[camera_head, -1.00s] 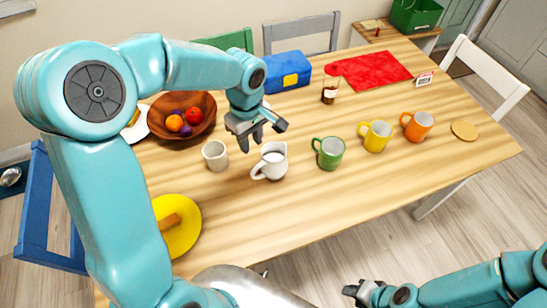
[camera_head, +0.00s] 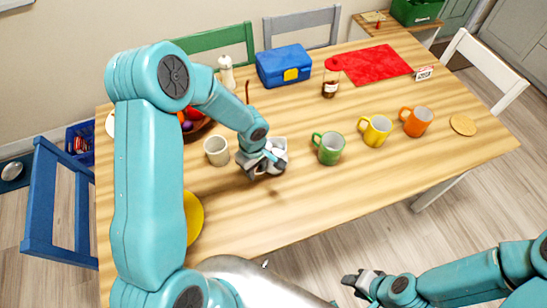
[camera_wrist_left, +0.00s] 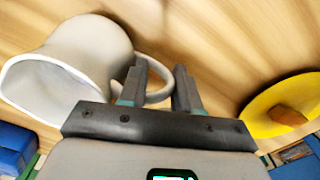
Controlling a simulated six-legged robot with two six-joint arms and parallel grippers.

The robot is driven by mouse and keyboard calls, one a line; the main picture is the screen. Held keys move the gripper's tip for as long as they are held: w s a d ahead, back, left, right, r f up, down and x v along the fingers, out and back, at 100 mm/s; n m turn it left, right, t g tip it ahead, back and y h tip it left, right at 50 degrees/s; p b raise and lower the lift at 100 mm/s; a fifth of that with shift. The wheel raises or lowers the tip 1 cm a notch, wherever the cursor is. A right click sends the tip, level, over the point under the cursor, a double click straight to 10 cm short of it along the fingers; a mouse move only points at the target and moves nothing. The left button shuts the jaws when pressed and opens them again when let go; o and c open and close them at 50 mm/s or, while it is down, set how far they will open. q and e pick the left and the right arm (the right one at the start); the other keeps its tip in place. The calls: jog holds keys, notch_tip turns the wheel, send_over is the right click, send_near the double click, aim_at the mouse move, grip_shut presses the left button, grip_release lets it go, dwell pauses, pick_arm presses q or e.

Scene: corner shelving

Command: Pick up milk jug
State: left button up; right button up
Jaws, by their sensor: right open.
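The white milk jug (camera_head: 280,144) stands on the wooden table, partly hidden by my left gripper (camera_head: 262,166), which is down beside it on its handle side. In the left wrist view the jug (camera_wrist_left: 85,62) fills the upper left, with its mouth toward the lower left. The two fingers of my left gripper (camera_wrist_left: 160,85) are apart, with the loop of the jug's handle (camera_wrist_left: 160,92) between or just beyond them; I cannot tell whether they touch it. My right gripper (camera_head: 360,284) is open and empty in front of the table.
A cream cup (camera_head: 216,151) stands close left of the jug and a green mug (camera_head: 328,148) to its right. Yellow (camera_head: 375,131) and orange (camera_head: 416,121) mugs stand further right. A yellow plate (camera_head: 194,218) lies front left. The table front is clear right of it.

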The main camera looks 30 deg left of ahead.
pick_arm(q)
jog(key=shift+f, duration=0.4)
jog(key=shift+s+d+r, duration=0.15)
jog(key=shift+s, duration=0.05)
jog(key=shift+w, duration=0.2)
grip_shut()
notch_tip(320, 180, up, 20)
jog(key=b, duration=0.1)
dwell(0.9)
dwell(0.9)
